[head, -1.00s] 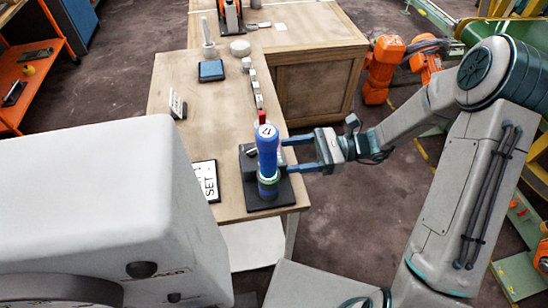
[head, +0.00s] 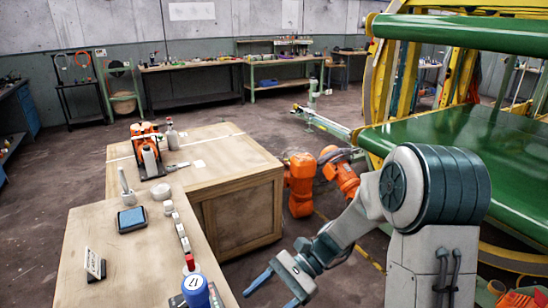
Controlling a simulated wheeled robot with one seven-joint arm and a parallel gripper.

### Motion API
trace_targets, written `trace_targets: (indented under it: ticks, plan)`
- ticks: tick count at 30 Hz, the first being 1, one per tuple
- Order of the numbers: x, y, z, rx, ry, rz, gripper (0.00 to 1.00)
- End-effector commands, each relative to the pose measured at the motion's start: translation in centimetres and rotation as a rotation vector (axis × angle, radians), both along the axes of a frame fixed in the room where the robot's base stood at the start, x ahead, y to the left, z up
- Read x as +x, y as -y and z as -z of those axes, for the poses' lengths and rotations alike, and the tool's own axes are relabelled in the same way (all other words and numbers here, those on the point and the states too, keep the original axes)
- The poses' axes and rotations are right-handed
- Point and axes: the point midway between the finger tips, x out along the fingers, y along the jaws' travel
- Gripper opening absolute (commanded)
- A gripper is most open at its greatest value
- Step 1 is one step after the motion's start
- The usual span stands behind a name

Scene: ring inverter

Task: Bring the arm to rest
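My arm reaches in from the right side of the head view and bends down towards the bottom middle. My gripper (head: 266,299) is at its end, with two blue fingers spread apart and nothing between them. The fingers point left towards a blue upright cylinder (head: 195,290) with a white marked top, and a gap shows between them. The cylinder stands at the near end of the wooden table; its lower part is cut off by the frame's bottom edge.
The wooden table (head: 85,225) holds a blue pad (head: 132,220), a small sign (head: 95,264) and a row of small white blocks (head: 180,230). A wooden crate bench (head: 240,205) stands behind. An orange robot arm (head: 300,185) and a green conveyor (head: 460,140) are beyond my arm.

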Motion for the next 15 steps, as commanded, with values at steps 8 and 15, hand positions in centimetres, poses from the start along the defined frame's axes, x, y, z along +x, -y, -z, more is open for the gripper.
trace_targets:
  ticks: [8, 15]
  plan:
    - [-3.4, 4.6, -1.6, -0.247, 0.393, -0.183, 0.63]
    - [-5.3, 9.1, -3.4, -0.441, 0.719, -0.343, 0.63]
